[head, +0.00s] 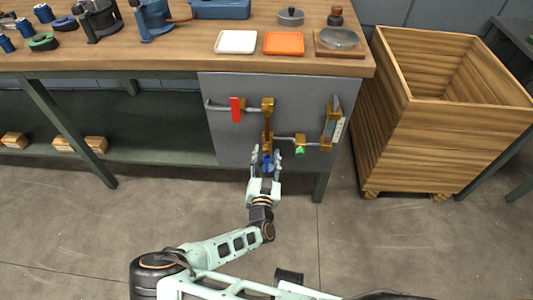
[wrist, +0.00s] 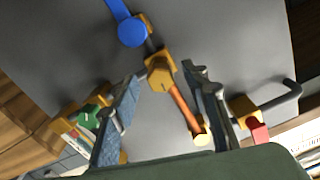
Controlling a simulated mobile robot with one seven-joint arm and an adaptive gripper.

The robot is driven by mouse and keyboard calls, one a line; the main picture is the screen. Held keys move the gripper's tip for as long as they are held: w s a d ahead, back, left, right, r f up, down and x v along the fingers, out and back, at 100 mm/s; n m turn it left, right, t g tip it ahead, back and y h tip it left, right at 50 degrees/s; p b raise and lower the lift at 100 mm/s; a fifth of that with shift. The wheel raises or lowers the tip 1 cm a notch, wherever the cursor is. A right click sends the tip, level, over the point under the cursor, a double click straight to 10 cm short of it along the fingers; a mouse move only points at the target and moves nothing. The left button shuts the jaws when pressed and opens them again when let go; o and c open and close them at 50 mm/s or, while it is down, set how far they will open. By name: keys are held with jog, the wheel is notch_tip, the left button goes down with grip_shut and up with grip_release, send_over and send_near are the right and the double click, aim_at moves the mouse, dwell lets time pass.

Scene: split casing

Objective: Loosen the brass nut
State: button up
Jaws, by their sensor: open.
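The brass nut (wrist: 159,77) is a six-sided fitting at the end of a copper pipe (wrist: 183,107) on the grey panel. In the wrist view it shows between the tips of my gripper (wrist: 163,74). The jaws are open, with a finger on each side of the nut and small gaps visible. I cannot tell whether the fingertips reach around it or stop in front of it. In the head view my gripper (head: 265,158) is at the lower middle of the panel, where it partly hides the fittings.
A blue handle (wrist: 132,31) is close to the nut. A red lever (head: 237,109) and a green knob (head: 299,152) sit on nearby pipework. The bench top (head: 180,48) overhangs the panel (head: 225,145). A wooden crate (head: 400,150) stands to the right. The floor in front is clear.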

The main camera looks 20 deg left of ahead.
jog(key=v, duration=1.1)
jog(key=shift+s+d, duration=0.1)
jog(key=shift+s, duration=0.05)
